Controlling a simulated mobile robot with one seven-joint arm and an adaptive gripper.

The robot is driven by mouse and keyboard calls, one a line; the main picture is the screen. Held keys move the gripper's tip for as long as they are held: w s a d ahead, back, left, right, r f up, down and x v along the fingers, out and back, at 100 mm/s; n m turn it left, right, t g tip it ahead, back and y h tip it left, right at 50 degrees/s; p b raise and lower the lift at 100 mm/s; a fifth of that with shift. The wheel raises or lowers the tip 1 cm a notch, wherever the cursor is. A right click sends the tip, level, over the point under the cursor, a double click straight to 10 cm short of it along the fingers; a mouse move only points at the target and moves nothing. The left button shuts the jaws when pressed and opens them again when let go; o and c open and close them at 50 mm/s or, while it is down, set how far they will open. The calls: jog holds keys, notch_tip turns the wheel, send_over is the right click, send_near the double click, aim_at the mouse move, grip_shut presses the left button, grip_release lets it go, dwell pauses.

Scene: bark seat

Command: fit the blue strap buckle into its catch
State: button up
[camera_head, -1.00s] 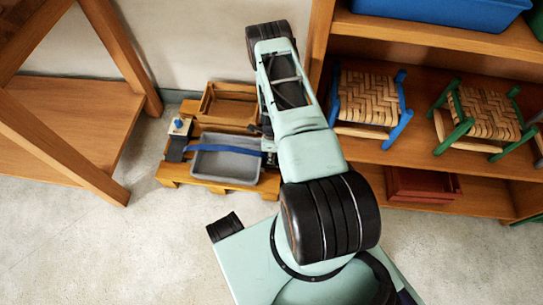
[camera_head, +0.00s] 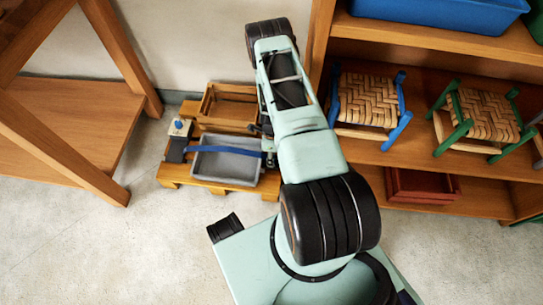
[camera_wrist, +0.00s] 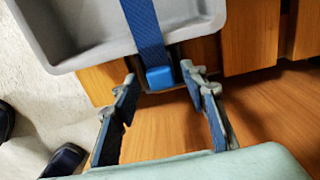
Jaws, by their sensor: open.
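The blue strap (camera_head: 222,152) runs across the grey tray (camera_head: 198,175) on a low wooden pallet. In the wrist view the strap (camera_wrist: 143,25) crosses the tray rim and ends in a bright blue buckle (camera_wrist: 160,77). The buckle lies at a dark catch (camera_wrist: 178,68) on the pallet's edge; I cannot tell whether it is fully seated. My gripper (camera_wrist: 163,84) is open, with one finger on each side of the buckle and gaps between. In the head view my arm mostly hides the gripper and the buckle end.
An empty wooden box (camera_head: 228,106) sits behind the tray. A pale block with a blue knob (camera_head: 180,126) stands at the pallet's left. A wooden frame (camera_head: 70,125) is further left. A shelf with woven stools (camera_head: 367,100) stands at right. Floor in front is clear.

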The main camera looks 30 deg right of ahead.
notch_tip(320, 180, up, 11)
jog(key=p, duration=0.3)
dwell(0.4)
